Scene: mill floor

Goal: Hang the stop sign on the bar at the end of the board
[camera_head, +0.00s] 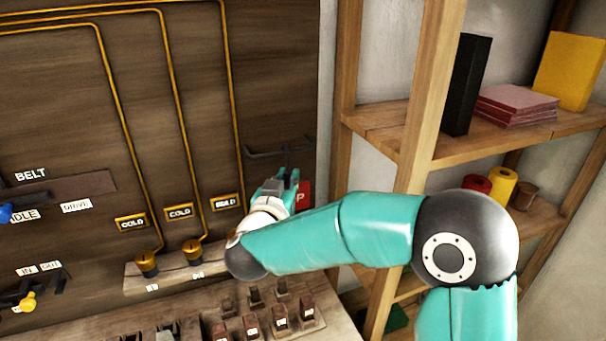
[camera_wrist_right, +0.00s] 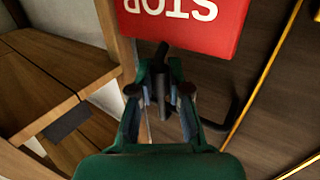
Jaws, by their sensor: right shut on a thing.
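The red stop sign (camera_wrist_right: 185,25) fills the top of the right wrist view, its white letters upside down there. In the head view only part of the sign (camera_head: 304,194) shows beside my right gripper (camera_head: 281,182). My right gripper is shut on the sign, at a dark piece by its edge; it also shows in the wrist view (camera_wrist_right: 168,90). The dark bar (camera_head: 283,151) is on the right end of the brown board (camera_head: 285,90), just above my gripper in the head view. The sign looks apart from the bar, though the contact area is partly hidden. My left gripper is out of view.
Wooden shelves (camera_head: 390,120) stand right of the board, holding a black box (camera_head: 466,85), pink sheets (camera_head: 515,103) and a yellow block (camera_head: 570,70). Yellow pipes (camera_head: 183,120) run down the board to brass fittings (camera_head: 147,264). Small blocks sit on the bench below.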

